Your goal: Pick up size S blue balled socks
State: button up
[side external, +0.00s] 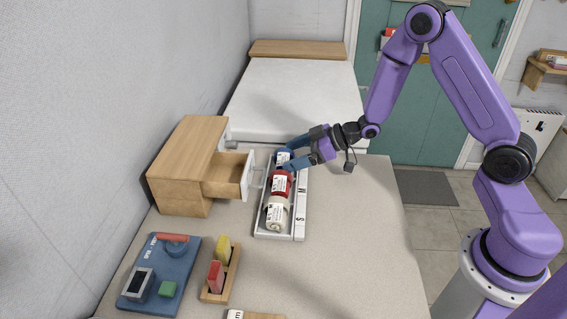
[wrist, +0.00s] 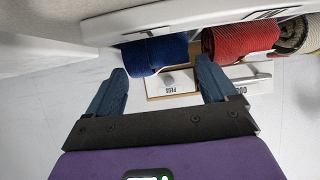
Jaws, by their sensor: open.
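The blue balled socks (side external: 283,157) lie at the far end of a white tray (side external: 300,226), partly hidden by my fingers in the side view. In the wrist view the blue roll (wrist: 155,52) sits ahead of my gripper (wrist: 164,78), nearly between the fingertips, with no clear contact visible. My gripper (side external: 288,157) is open and holds nothing. Red balled socks (side external: 281,184) and cream balled socks (side external: 277,214) lie in the same row toward the near end. Tray lettering includes an S; I cannot read the blue roll's size.
A wooden cabinet (side external: 187,150) with an open drawer (side external: 226,178) stands close left of the tray. A blue board (side external: 190,262) and a wooden holder (side external: 232,268) are at the front left. The counter right of the tray is clear.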

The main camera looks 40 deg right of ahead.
aim_at(283, 156)
jog(key=shift+x, duration=1.8)
jog(key=shift+r, duration=0.1)
jog(key=c, duration=0.7)
jog(key=shift+r, duration=0.1)
jog(key=shift+r, duration=0.35)
jog(key=r, duration=0.3)
jog(key=shift+s, duration=0.2)
jog(key=s+r, duration=0.3)
jog(key=s, duration=0.1)
jog(key=s+d+r, duration=0.1)
jog(key=s+r, duration=0.2)
jog(key=s, duration=0.2)
jog(key=s+d+r, duration=0.1)
jog(key=s+r, duration=0.2)
jog(key=s, duration=0.1)
jog(key=shift+s+d, duration=0.15)
